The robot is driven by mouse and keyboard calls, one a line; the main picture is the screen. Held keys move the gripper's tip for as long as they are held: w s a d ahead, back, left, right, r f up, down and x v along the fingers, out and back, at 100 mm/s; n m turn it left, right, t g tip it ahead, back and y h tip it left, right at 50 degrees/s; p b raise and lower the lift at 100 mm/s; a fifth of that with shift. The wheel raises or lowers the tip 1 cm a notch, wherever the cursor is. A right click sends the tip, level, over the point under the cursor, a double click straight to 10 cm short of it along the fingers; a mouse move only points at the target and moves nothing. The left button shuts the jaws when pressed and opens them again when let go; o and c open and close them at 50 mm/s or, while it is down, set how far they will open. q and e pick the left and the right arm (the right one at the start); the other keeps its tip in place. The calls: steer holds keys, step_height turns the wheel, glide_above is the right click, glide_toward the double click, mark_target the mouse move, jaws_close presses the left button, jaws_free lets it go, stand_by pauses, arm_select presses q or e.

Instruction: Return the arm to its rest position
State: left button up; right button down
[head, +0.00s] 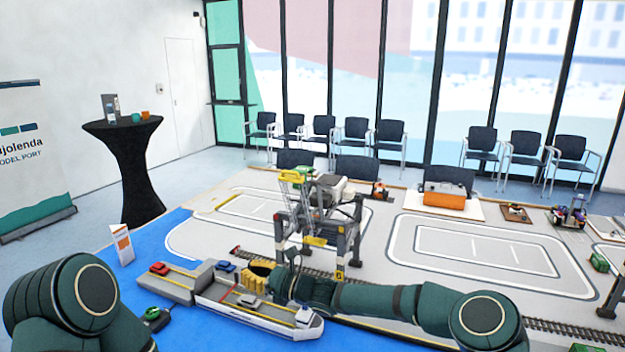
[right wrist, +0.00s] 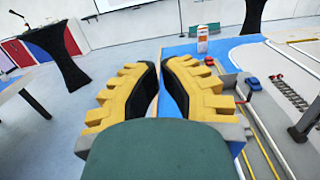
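My right gripper (head: 260,278) comes in on the arm from the right and hovers near the model ship. Its yellow toothed fingers with black pads show large in the right wrist view (right wrist: 160,66). My right forearm (head: 390,300) lies across the view in front of the crane's foot. At the lower left is part of my left arm (head: 75,300); its gripper is out of view.
A grey model ship (head: 285,327) with small cars sits on the blue mat (head: 205,335), close to the right gripper. A gantry crane (head: 355,225) stands just behind. An upright card (head: 122,244) stands at the left; a black-draped table (head: 140,175) is farther back.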

steer(key=s+d+f+n+g+h+b, duration=0.1)
steer(key=s+d+f+n+g+h, duration=0.15)
steer(key=s+f, duration=0.4)
steer(key=s+d+f+n+g+h+b, duration=0.1)
steer(key=s+d+f+n+h, duration=0.2)
steer(key=f, duration=0.7)
steer(key=s+d+f+n+g+h+b, duration=0.1)
steer(key=s+d+f+n+h, duration=0.2)
steer(key=s+f, duration=0.4)
steer(key=s+d+f+n+h+b, duration=0.1)
steer(key=s+d+f+n+h, duration=0.1)
steer(key=s+d+f+n, duration=0.3)
steer(key=s+d+f+n+h+b, duration=0.2)
steer(key=s+d+f+n, duration=0.4)
steer(key=s+d, duration=0.5)
steer(key=shift+s+d+f+n+h, duration=0.15)
steer(key=shift+d+f+n+h, duration=0.1)
steer(key=shift+d+n+h, duration=0.35)
steer(key=shift+a, duration=0.1)
